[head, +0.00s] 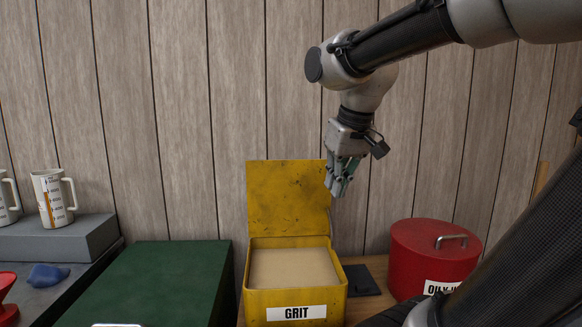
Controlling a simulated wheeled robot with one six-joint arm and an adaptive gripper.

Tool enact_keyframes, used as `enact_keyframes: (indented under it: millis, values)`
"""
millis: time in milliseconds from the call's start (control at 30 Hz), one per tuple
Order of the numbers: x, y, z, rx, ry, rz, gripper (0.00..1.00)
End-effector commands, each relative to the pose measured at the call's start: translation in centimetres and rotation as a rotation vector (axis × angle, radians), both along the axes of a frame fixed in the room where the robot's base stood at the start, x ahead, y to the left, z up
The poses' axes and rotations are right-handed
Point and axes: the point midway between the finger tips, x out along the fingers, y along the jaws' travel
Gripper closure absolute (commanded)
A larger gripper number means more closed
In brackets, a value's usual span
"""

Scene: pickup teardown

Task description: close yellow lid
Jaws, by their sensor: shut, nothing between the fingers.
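A yellow box (252,304) labelled GRIT stands on the wooden surface in the middle of the head view, with a tan filling (292,268) inside. Its yellow lid (284,200) stands upright along the back edge, open. My gripper (337,193) points down, just to the right of the lid's upper right edge and above the box. Its fingers are shut with nothing between them. In this view the fingers slightly overlap the lid's right edge; I cannot tell whether they touch it.
A red drum (428,262) with a handled lid stands to the right. A dark green box (150,285) is close on the left. A dark flat pad (361,280) lies beside the yellow box. A plank wall is behind.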

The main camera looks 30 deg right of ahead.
Motion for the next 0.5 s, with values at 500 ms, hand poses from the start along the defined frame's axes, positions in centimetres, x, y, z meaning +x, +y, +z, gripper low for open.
enact_keyframes:
  millis: [500]
  values:
    - [30.5,-5.7,9.8,0.005,0.05,-0.258,1.0]
